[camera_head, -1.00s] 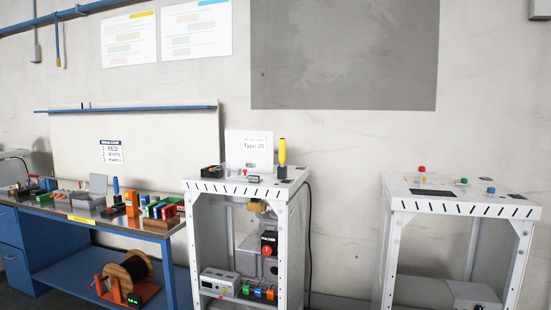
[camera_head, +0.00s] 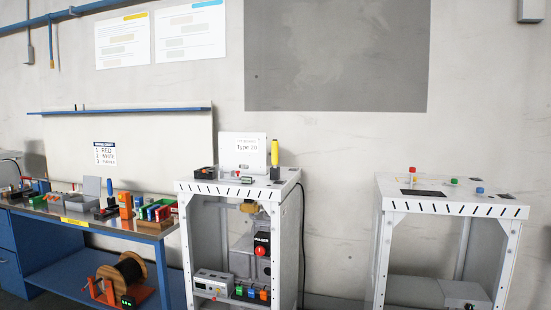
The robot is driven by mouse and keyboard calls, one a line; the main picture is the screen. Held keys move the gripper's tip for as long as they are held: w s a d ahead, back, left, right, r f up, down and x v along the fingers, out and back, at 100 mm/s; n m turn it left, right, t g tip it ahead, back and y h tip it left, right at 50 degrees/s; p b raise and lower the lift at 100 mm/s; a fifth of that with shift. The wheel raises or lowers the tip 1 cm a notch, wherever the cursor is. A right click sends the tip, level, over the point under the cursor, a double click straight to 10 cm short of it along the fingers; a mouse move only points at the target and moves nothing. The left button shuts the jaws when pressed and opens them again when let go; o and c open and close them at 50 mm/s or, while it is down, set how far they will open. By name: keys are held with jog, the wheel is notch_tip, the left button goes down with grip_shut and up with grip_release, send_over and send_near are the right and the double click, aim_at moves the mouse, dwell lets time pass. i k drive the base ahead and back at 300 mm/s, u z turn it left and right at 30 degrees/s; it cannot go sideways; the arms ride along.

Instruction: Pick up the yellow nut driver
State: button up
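The yellow nut driver (camera_head: 275,153) stands upright at the back right of the top of the white dispenser frame (camera_head: 238,189) in the middle of the view. Its yellow handle points up, and its lower end meets a small dark holder (camera_head: 275,173) on the frame top. My gripper is not in view.
A blue workbench (camera_head: 50,231) with tools, bins and a cable spool (camera_head: 128,270) stands at the left. A second white frame (camera_head: 450,207) with coloured buttons stands at the right. A gap with bare wall separates the two frames. A white sign (camera_head: 240,149) stands behind the middle frame's top.

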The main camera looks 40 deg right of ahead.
aim_at(274, 142)
jog(key=z, duration=0.05)
jog(key=i, duration=0.9)
jog(key=u, duration=0.05)
